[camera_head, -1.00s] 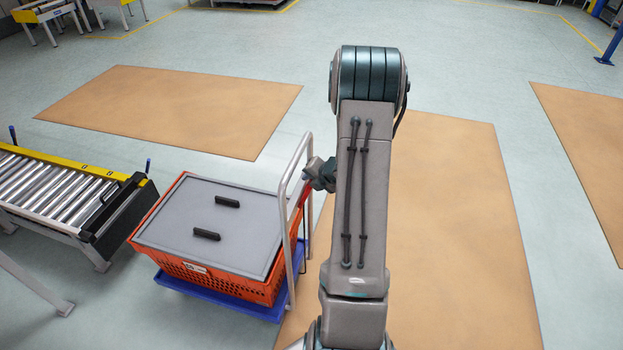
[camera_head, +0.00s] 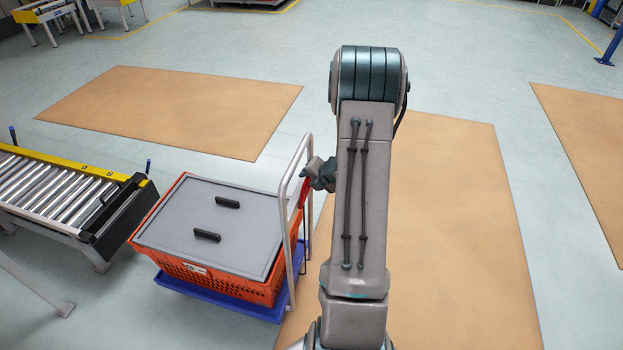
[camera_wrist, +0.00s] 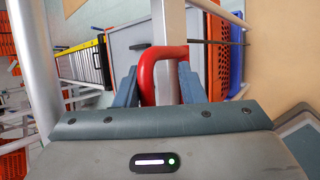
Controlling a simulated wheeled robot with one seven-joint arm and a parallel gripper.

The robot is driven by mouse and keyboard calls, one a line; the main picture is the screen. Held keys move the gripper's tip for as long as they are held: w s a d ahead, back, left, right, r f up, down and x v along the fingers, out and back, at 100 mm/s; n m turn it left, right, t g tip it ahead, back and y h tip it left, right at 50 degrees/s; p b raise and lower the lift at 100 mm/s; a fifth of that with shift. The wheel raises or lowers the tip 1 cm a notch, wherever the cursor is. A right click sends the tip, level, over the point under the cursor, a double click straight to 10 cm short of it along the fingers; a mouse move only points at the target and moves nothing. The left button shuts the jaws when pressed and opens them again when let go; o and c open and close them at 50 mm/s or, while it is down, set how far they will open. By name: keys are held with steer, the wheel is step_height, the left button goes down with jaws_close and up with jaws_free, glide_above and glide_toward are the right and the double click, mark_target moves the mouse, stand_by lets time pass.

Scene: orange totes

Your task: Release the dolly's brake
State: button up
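The dolly (camera_head: 172,284) is a blue base with a pale tubular push handle (camera_head: 290,168), standing left of my arm. A red bent lever, which I take for the brake, shows beside the handle (camera_head: 303,190). In the wrist view the red lever (camera_wrist: 148,75) is close up, in front of a pale post. My gripper (camera_head: 320,174) is at the lever. In the wrist view its two fingers (camera_wrist: 157,82) stand apart, with the lever's near leg between them against the left finger.
An orange tote (camera_head: 262,291) with a grey lid (camera_head: 165,232) and two black handles sits on the dolly. A roller conveyor (camera_head: 45,190) stands close on its left.

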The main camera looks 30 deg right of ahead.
steer(key=s+r+p, duration=0.4)
steer(key=r+p, duration=0.1)
steer(key=r, duration=0.2)
steer(key=s+a+r+p, duration=0.1)
steer(key=s+r+p, duration=0.2)
steer(key=r, duration=0.3)
steer(key=shift+s+a+r+p, duration=0.15)
steer(key=shift+s+r+p, duration=0.25)
steer(key=shift+p, duration=0.45)
stand_by(0.7)
steer(key=p+v, duration=0.1)
steer(key=v, duration=1.2)
steer(key=shift+s+r, duration=0.25)
steer(key=a+r+n+g+y+b, duration=0.1)
steer(key=a+r+n+g+y, duration=0.3)
steer(key=a+n, duration=1.65)
steer(key=s+a+r+n+h, duration=0.2)
steer(key=s+n, duration=0.2)
steer(key=n, duration=0.9)
steer(key=s+a+r+n+g+h+b, duration=0.1)
steer(key=s+a+r+n+h, duration=0.2)
steer(key=n, duration=1.1)
steer(key=shift+s+a+r, duration=0.2)
steer(key=shift+s+a, duration=0.05)
steer(key=shift+s, duration=0.2)
